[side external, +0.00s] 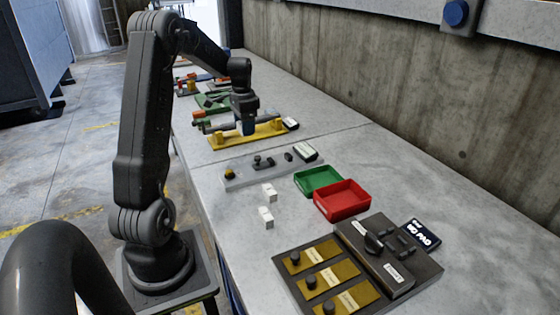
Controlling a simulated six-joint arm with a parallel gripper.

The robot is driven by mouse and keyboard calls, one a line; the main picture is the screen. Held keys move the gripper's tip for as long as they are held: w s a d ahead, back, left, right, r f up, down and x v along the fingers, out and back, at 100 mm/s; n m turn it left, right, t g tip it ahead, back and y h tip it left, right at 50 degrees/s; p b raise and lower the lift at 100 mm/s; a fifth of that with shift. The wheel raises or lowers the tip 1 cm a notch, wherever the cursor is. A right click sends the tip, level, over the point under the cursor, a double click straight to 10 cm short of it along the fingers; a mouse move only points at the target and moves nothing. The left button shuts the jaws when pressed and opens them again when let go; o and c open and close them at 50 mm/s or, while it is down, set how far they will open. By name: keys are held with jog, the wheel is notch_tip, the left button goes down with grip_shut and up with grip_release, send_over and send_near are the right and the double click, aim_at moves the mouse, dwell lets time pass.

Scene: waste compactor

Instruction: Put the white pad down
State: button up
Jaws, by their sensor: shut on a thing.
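My gripper (247,127) is far from the camera, pointing down over the yellow fixture (225,139) on the bench. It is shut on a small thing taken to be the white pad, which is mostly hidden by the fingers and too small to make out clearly. I cannot tell whether the held thing touches the yellow fixture. A small black-and-white block (291,124) lies at the fixture's right end.
Nearer stand a grey panel with knobs (240,180), two white blocks (268,193), a green tray (318,181) and a red tray (342,200). A dark panel with brass plates (325,280) is in front. A concrete wall (400,90) runs along the right.

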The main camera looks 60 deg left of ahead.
send_over(281, 162)
notch_tip(281, 162, down, 7)
jog(key=shift+w+r, duration=0.1)
jog(key=shift+f, duration=2)
jog(key=shift+f, duration=0.1)
jog(key=shift+f, duration=0.1)
jog(key=o, duration=0.9)
